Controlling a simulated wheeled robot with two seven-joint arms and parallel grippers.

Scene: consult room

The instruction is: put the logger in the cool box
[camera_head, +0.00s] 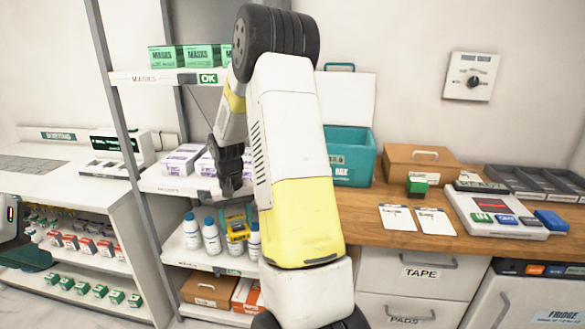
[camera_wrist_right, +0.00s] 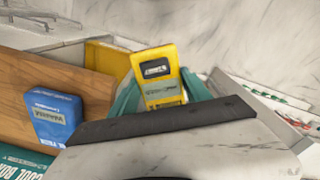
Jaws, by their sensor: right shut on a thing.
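The yellow logger (camera_head: 236,230) has a small dark screen. My right gripper (camera_head: 237,216) is shut on it and holds it in front of the shelf with the white bottles. In the right wrist view, the logger (camera_wrist_right: 160,78) sits between teal fingertips. The teal cool box (camera_head: 352,168) stands on the wooden counter to the right, its white lid raised behind it. My right arm hides its left part, and its inside is mostly hidden. My left gripper (camera_head: 25,258) is partly in view at the left edge, with its jaws unclear.
The wooden counter (camera_head: 390,232) also holds a brown box (camera_head: 420,162), two white cards, a white device (camera_head: 490,215) and a grey tray (camera_head: 540,182). The shelf unit holds green mask boxes (camera_head: 180,57) and bottles (camera_head: 211,236). A grey upright (camera_head: 128,150) stands left.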

